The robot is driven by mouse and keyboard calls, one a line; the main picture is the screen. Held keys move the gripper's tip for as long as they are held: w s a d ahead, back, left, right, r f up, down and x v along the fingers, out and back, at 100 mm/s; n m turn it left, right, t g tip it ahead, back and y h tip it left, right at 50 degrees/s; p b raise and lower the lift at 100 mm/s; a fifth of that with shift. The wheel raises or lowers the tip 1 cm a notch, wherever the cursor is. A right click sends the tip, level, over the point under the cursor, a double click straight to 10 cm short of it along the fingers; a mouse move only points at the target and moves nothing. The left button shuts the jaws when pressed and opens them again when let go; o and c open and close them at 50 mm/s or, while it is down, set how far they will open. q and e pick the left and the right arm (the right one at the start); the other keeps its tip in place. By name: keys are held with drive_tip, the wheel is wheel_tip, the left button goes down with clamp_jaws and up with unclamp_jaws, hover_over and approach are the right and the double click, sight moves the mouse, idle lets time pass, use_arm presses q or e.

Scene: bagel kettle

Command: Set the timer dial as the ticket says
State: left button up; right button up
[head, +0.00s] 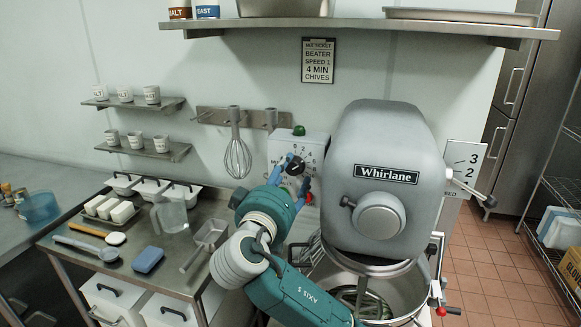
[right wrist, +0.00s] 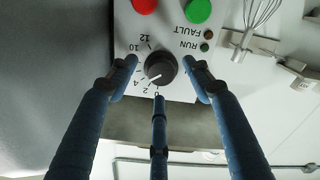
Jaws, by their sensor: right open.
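The timer dial (right wrist: 160,68) is a black knob on a pale control panel (head: 281,150), numbered around its edge; it also shows in the head view (head: 295,165). In the right wrist view the panel appears upside down, and the dial's white mark points to the lower left, near the 2 and 4. My right gripper (right wrist: 161,80) is open, with its blue fingers spread around the dial; I cannot tell whether they touch it. The ticket (head: 318,60) on the wall reads beater, speed 1, 4 min, chives. My left gripper is not in view.
The Whirlane mixer (head: 385,170) stands close right of the panel, its metal bowl (head: 402,292) below. A green button (right wrist: 198,11) and a red button (right wrist: 145,5) are near the dial. A whisk (head: 237,157) hangs left of the panel. A cluttered steel table (head: 185,285) is at left.

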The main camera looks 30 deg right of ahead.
drive_tip(key=shift+w+d, duration=0.5)
drive_tip(key=shift+d, duration=0.05)
drive_tip(key=c, duration=1.2)
drive_tip(key=shift+o, duration=0.2)
drive_tip(key=shift+n, duration=0.5)
drive_tip(key=o, duration=1.1)
drive_tip(key=shift+f, duration=0.1)
drive_tip(key=shift+o, duration=0.3)
drive_tip(key=shift+a, duration=0.1)
drive_tip(key=v, duration=1.2)
